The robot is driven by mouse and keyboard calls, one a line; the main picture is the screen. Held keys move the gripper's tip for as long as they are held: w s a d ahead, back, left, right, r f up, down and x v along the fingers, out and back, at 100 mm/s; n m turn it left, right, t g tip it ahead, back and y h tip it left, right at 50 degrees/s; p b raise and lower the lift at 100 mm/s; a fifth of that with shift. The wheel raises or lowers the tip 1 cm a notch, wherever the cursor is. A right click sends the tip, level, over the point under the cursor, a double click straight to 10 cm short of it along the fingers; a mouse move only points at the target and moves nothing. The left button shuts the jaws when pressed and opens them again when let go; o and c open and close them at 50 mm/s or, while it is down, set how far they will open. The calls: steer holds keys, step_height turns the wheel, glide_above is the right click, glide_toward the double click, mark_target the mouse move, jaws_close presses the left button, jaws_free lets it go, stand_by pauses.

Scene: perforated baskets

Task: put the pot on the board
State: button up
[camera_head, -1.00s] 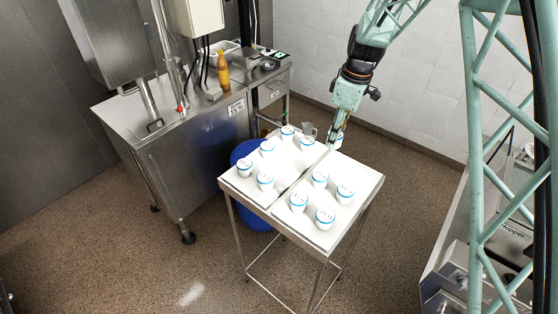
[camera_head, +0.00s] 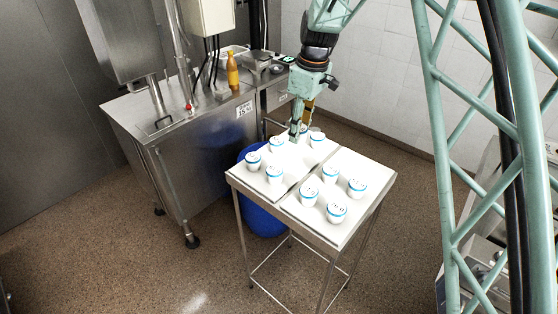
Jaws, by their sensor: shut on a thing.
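My gripper (camera_head: 295,137) is at the back of the left white board (camera_head: 250,184), pointing down. It is shut on a white pot (camera_head: 303,131) with a blue band, which is partly hidden by the fingers. I cannot tell whether this pot touches the board. Another pot (camera_head: 317,140) stands just to its right. More such pots stand upright on the left board, including one at the back left (camera_head: 277,144) and one at the left edge (camera_head: 252,161). The right white board (camera_head: 368,168) carries several pots, one near its front (camera_head: 337,213).
The boards lie side by side on a metal-legged table, with a narrow gap between them. A blue bin (camera_head: 262,218) stands below at the left. A steel cabinet (camera_head: 210,165) with an orange bottle (camera_head: 232,71) is behind left. The right board's back part is bare.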

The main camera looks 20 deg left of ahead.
stand_by(0.4)
glide_above(296, 161)
steer(key=shift+s+d+f, duration=0.1)
steer(key=shift+d+f, duration=0.05)
steer(key=shift+f, duration=1.4)
steer(key=shift+s+d+f, duration=0.1)
steer(key=shift+d+f, duration=0.05)
steer(key=shift+f, duration=1.4)
steer(key=shift+w, duration=0.1)
steer(key=shift+f, duration=1.85)
steer(key=shift+f, duration=0.2)
steer(key=o, duration=0.8)
steer(key=shift+o, duration=0.2)
steer(key=shift+r, duration=0.2)
